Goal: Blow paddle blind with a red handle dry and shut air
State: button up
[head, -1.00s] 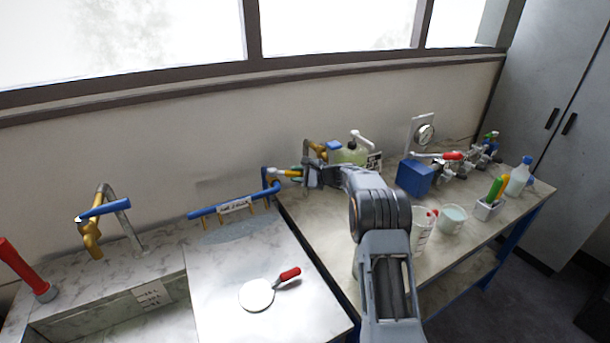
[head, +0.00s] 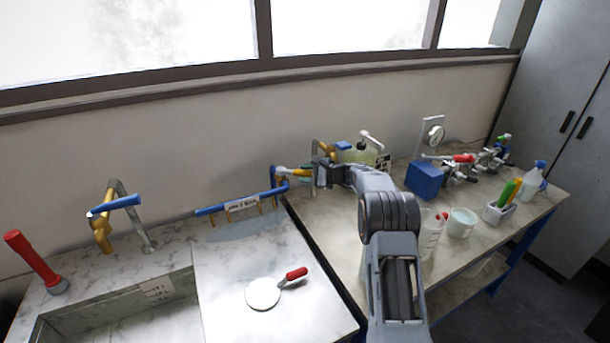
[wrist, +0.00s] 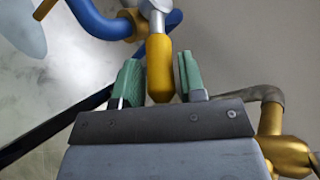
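The paddle blind, a round white plate (head: 263,293) with a red handle (head: 296,274), lies flat on the pale counter left of my arm. A blue air pipe (head: 240,204) with a label and several thin nozzles runs above the counter's back. At its right end is a valve with a yellow handle (head: 289,171). In the wrist view the yellow handle (wrist: 160,68) sits between the green fingers of my gripper (wrist: 160,84), with a narrow gap at least on the right. My gripper also shows in the head view (head: 308,174), at the valve. The blind is not clearly recognisable in the wrist view.
A sink with a blue-handled tap (head: 118,207) is at left, beside a red-topped post (head: 32,258). The right bench holds a blue box (head: 425,180), a beaker (head: 461,222), a pen holder (head: 497,212) and a spray bottle (head: 533,180). A brass tap (wrist: 284,153) stands close beside my gripper.

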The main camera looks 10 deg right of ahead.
jog(key=b+v, duration=0.3)
jog(key=v, duration=1)
jog(key=shift+s+d, duration=0.25)
jog(key=shift+b, duration=0.3)
jog(key=shift+c, duration=0.7)
jog(key=w+a+f+h, duration=0.1)
jog(key=f, duration=0.2)
jog(key=w+a+f+h+b, duration=0.1)
jog(key=a+f+h, duration=0.1)
jog(key=f, duration=0.1)
jog(key=w+a+f+h+b, duration=0.1)
jog(key=f+h, duration=0.1)
jog(key=f, duration=0.1)
jog(key=shift+a+n, duration=0.3)
jog(key=shift+a, duration=0.05)
grip_shut()
jog(key=a+f+n+t+h+b, duration=0.1)
jog(key=a+f+n+h+b, duration=0.2)
jog(key=f+h, duration=0.35)
jog(key=s+a+r+n+t+h+b, duration=0.5)
jog(key=s+a+r+n+t+h, duration=0.25)
jog(key=s+a+t, duration=0.2)
jog(key=p+x, duration=0.3)
jog(key=x, duration=1)
jog(key=shift+w+n+p, duration=0.15)
jog(key=shift+n+p, duration=0.2)
